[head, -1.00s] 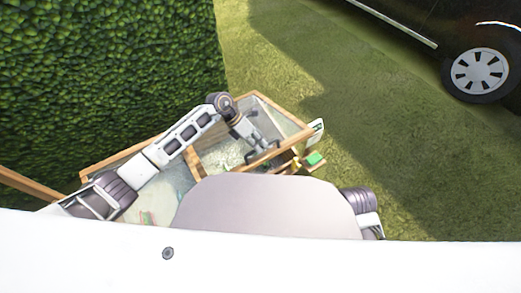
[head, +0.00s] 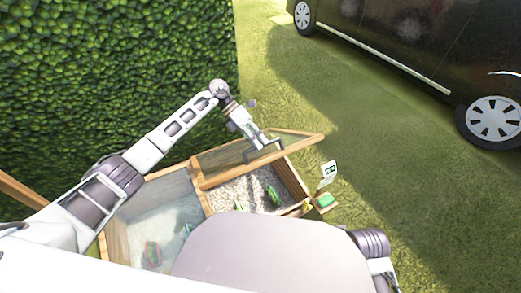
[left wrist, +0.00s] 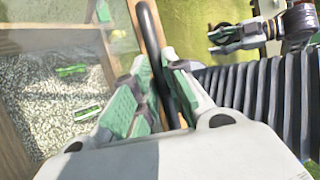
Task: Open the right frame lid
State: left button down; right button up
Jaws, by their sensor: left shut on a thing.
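The right frame lid (head: 222,157), a glass pane in a wooden border, is partly raised and tilted over the right compartment of the wooden frame box (head: 298,178). My left gripper (head: 262,146) is at the lid's front edge. In the left wrist view the gripper (left wrist: 160,90) has its green-padded fingers on either side of a dark bar handle (left wrist: 152,35), shut on it. Gravel (head: 228,194) and green items show in the open compartment. In the left wrist view my right gripper (left wrist: 222,40) shows at upper right, its fingers apart and empty.
The left lid (head: 165,208) lies closed beside it. A small white sign (head: 328,172) and a green item (head: 324,200) stand at the box's right corner. A hedge (head: 110,70) rises behind at left. A black van (head: 400,50) is parked beyond open grass (head: 420,180).

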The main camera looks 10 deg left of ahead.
pick_arm(q)
jog(key=shift+w+a+r, duration=0.35)
jog(key=shift+w+a, duration=0.1)
jog(key=shift+w, duration=0.05)
jog(key=c, duration=1.5)
grip_release()
jog(key=shift+w+f, duration=0.1)
jog(key=shift+o, duration=0.2)
jog(key=v, duration=1.2)
jog(key=shift+s, duration=0.2)
